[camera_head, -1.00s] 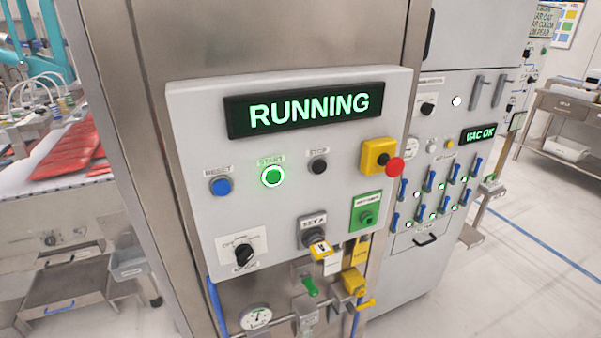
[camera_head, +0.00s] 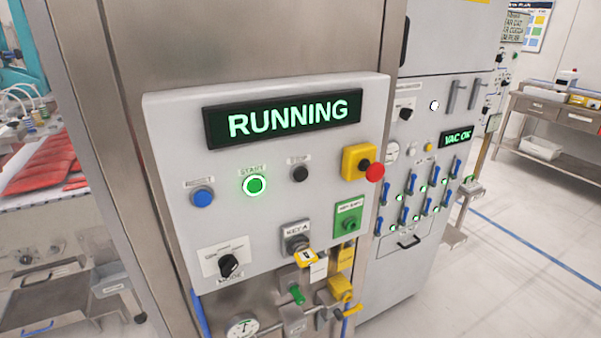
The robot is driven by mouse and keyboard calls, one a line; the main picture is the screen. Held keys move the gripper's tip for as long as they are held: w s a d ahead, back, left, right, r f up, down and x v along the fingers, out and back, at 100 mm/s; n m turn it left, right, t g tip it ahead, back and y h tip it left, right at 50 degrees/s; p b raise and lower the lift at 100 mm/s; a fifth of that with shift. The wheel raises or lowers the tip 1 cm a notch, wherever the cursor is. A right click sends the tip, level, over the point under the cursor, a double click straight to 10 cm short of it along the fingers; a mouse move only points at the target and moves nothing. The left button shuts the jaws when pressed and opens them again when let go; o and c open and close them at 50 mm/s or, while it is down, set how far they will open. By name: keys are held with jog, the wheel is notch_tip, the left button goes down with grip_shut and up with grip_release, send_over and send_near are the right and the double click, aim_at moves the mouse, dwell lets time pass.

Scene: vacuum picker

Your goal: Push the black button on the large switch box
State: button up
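The large switch box (camera_head: 160,135) is a light grey panel on a steel column, in the middle of the head view. Its black button (camera_head: 300,174) sits under a small label that seems to read STOP, right of the lit green START button (camera_head: 254,185). A blue RESET button (camera_head: 203,197) is at the left. A red mushroom button (camera_head: 375,172) on a yellow base is at the right. The display (camera_head: 285,119) reads RUNNING in green. My gripper is not in view, and nothing covers the black button.
Below the buttons are a black rotary knob (camera_head: 228,265), a key switch (camera_head: 296,240) with a yellow tag, and a green block (camera_head: 348,218). A gauge and valves hang under the box. A cabinet with blue levers (camera_head: 410,183) stands right. Floor is clear at lower right.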

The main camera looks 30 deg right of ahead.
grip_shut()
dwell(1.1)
